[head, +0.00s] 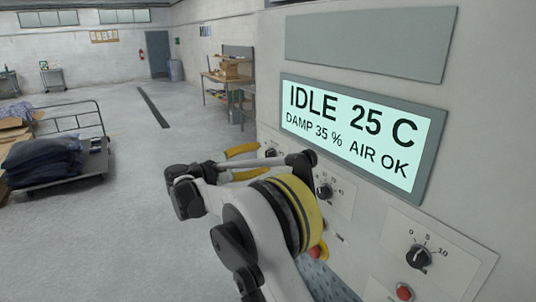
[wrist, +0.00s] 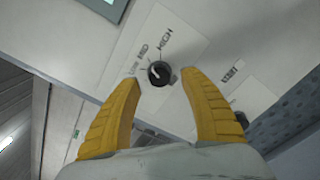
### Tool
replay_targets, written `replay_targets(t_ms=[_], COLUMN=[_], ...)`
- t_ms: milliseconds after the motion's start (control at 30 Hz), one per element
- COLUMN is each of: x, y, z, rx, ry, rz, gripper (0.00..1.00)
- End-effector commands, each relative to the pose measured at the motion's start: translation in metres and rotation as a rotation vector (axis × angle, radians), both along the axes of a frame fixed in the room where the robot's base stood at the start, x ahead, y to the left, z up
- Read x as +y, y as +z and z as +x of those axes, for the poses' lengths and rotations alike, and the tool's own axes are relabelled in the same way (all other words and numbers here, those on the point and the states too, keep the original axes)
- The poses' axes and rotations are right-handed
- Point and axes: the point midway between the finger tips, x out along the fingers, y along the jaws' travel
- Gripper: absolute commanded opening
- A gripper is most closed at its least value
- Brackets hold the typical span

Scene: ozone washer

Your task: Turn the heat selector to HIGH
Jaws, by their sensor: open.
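The heat selector is a black round knob (wrist: 158,73) on a pale panel plate, with LOW, MID and HIGH printed around it in the wrist view. A small pale mark on the knob faces the LOW and MID side; which of the two it points at is hard to tell. My gripper (wrist: 160,80) is open, its two yellow fingers on either side of the knob in the picture. I cannot tell whether they touch it. In the head view my gripper (head: 259,161) is at the panel, beside a small, partly hidden dark knob.
The display (head: 352,140) reads IDLE 25 C, DAMP 35 %, AIR OK. Another dial (head: 418,257) marked 0, 5, 10 and a red button (head: 404,292) sit at the lower right. A VENT label (wrist: 232,72) is right of my fingers. A loaded cart (head: 60,165) stands far left on open floor.

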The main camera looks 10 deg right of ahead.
Motion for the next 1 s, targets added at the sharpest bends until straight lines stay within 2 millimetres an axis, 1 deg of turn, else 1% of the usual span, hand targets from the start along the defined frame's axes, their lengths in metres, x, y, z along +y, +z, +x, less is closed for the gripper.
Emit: replay_targets(t_ms=[33, 100, 233, 367, 567, 600, 667, 700, 733, 767, 1000], x=[-0.009, -0.018, -0.03, -0.034, -0.034, -0.034, -0.033, -0.033, -0.033, -0.033, -0.033], y=[0.001, 0.001, 0.0, 0.0, 0.0, 0.0, 0.0, 0.0, 0.0, 0.0, 0.0], z=[0.002, 0.006, 0.01, 0.012, 0.012, 0.012, 0.012, 0.012, 0.012, 0.012, 0.011], rx=[0.0, 0.0, 0.0, 0.0, 0.0, 0.0, 0.0, 0.0, 0.0, 0.0, -0.012], ry=[-0.003, -0.001, -0.001, 0.001, 0.001, 0.001, 0.001, 0.001, 0.001, 0.001, 0.001], rz=[0.0, 0.0, 0.001, 0.001, 0.001, 0.001, 0.001, 0.001, 0.001, 0.001, 0.005], gripper=[0.52, 0.52, 0.52, 0.52, 0.52, 0.44, 0.26, 0.14, 0.04, 0.0, 0.0])
